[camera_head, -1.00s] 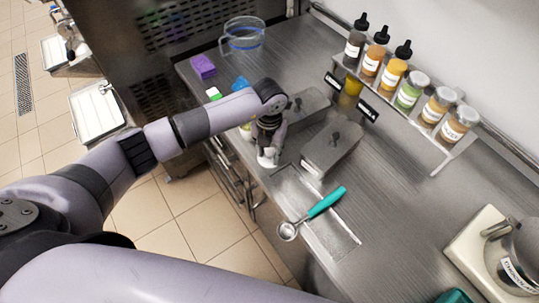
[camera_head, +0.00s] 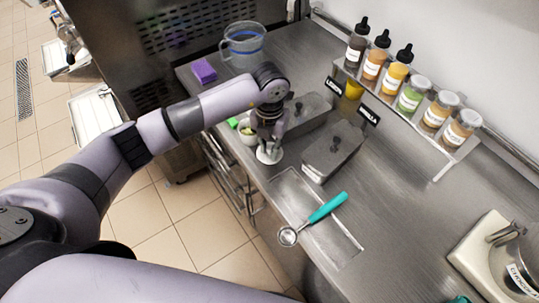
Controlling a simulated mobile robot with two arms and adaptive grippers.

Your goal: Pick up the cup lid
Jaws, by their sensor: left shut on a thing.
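The cup lid (camera_head: 269,154) is a small white disc near the front edge of the steel counter, below my left gripper (camera_head: 269,146). My left gripper points down and is shut on the lid, its fingers partly covering it. A small cup with pale green contents (camera_head: 248,133) stands just left of the gripper, partly hidden by it. My right gripper is not in view.
A teal-handled scoop (camera_head: 314,218) lies over a recessed tray (camera_head: 290,186). Lidded steel tubs (camera_head: 333,150) stand right of the gripper. A rack of bottles and jars (camera_head: 409,103) lines the wall. A clear jug (camera_head: 243,47) and purple block (camera_head: 204,71) are behind.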

